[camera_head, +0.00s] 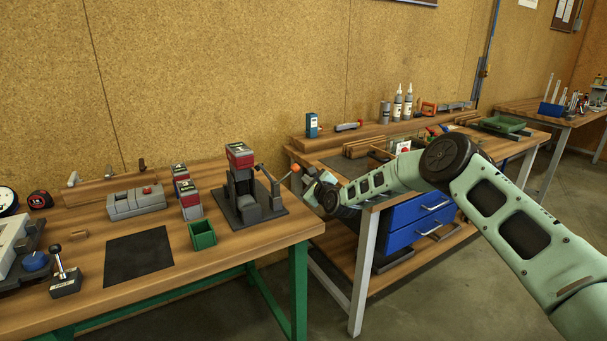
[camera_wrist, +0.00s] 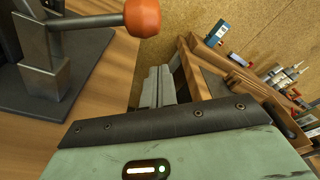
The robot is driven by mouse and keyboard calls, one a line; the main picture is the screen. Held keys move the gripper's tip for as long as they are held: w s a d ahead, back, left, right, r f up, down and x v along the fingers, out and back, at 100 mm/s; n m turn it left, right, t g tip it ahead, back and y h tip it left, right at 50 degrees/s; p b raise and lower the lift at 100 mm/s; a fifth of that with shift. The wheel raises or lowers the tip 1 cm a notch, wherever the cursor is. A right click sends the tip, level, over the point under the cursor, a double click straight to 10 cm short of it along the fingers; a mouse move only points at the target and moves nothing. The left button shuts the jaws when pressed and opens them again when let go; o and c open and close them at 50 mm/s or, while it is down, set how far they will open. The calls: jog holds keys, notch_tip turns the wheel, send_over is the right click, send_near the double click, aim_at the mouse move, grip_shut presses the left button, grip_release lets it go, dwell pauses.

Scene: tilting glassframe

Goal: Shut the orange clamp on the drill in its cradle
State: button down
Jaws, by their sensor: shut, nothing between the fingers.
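The drill (camera_head: 239,156), with a red and dark body, stands upright in its dark cradle (camera_head: 262,214) near the right edge of the left workbench. The clamp's grey lever (camera_head: 272,181) is at the cradle's right side. Its orange knob (camera_head: 295,168) sticks out to the right, by my gripper. In the wrist view the orange knob (camera_wrist: 142,18) is large at the top, on a dark rod from a grey bracket (camera_wrist: 42,72). My gripper (camera_wrist: 159,87) is shut and empty, below and beside the knob with a visible gap. In the head view my gripper (camera_head: 309,183) is small and partly unclear.
A green bin (camera_head: 202,235), two red-topped battery-like blocks (camera_head: 188,199) and a black mat (camera_head: 139,257) lie left of the cradle. A second bench with blue drawers (camera_head: 420,208) stands behind my arm. A gap separates the benches.

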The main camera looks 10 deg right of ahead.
jog(key=a+r, duration=0.1)
jog(key=s+a+r+p, duration=0.1)
jog(key=shift+s+r, duration=0.15)
jog(key=shift+r, duration=0.25)
jog(key=shift+a+r+n+b, duration=0.1)
jog(key=shift+r+n+b, duration=0.4)
jog(key=shift+n, duration=0.1)
jog(key=s+a+r+n+t+b, duration=0.1)
jog(key=s+a+r+n+b, duration=0.1)
jog(key=a+r+n+b, duration=0.4)
jog(key=shift+n+t+b, duration=0.3)
jog(key=shift+n+b, duration=1.3)
jog(key=shift+b, duration=0.7)
jog(key=shift+s+a+r, duration=0.1)
jog(key=shift+a+r, duration=0.05)
jog(key=shift+r, duration=0.05)
